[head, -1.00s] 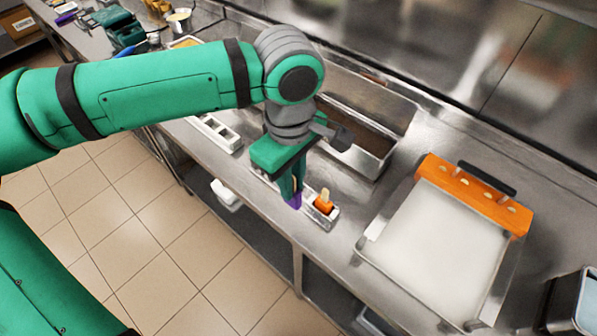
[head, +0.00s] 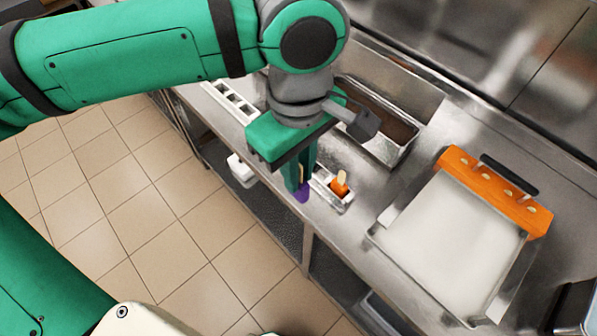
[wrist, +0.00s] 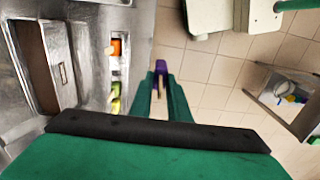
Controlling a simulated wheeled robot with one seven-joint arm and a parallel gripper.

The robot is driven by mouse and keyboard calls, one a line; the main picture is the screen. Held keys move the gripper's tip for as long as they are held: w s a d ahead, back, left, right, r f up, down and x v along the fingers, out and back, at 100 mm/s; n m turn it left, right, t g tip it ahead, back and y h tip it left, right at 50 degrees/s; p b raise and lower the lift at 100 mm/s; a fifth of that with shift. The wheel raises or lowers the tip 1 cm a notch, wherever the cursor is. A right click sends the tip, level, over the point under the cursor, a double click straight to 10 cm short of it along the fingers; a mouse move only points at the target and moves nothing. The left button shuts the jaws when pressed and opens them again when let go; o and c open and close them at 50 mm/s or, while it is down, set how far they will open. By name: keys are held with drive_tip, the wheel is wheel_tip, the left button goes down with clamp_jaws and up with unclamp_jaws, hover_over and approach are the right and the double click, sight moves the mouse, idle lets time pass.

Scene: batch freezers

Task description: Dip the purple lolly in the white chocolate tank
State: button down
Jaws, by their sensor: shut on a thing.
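My gripper (head: 302,183) is shut on the purple lolly (head: 302,194); its tip pokes out below the fingers, near the counter's front edge. In the wrist view the purple lolly (wrist: 161,67) shows beyond the fingers (wrist: 160,95), with the floor behind it and its pale stick between them. A wide metal tank (head: 374,237) with a flat white surface stands on the counter to the right; I cannot tell whether this white is liquid. The purple lolly is apart from it, to its left.
A small metal holder (head: 347,203) beside my gripper holds an orange lolly (head: 339,186); the wrist view also shows a yellow-green one (wrist: 115,101). Behind stands a tank with brown contents (head: 385,122). An orange slotted bar (head: 495,190) lies along the white tank's back. A white slotted block (head: 233,103) is left.

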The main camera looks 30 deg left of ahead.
drive_tip(key=shift+r, duration=2.05)
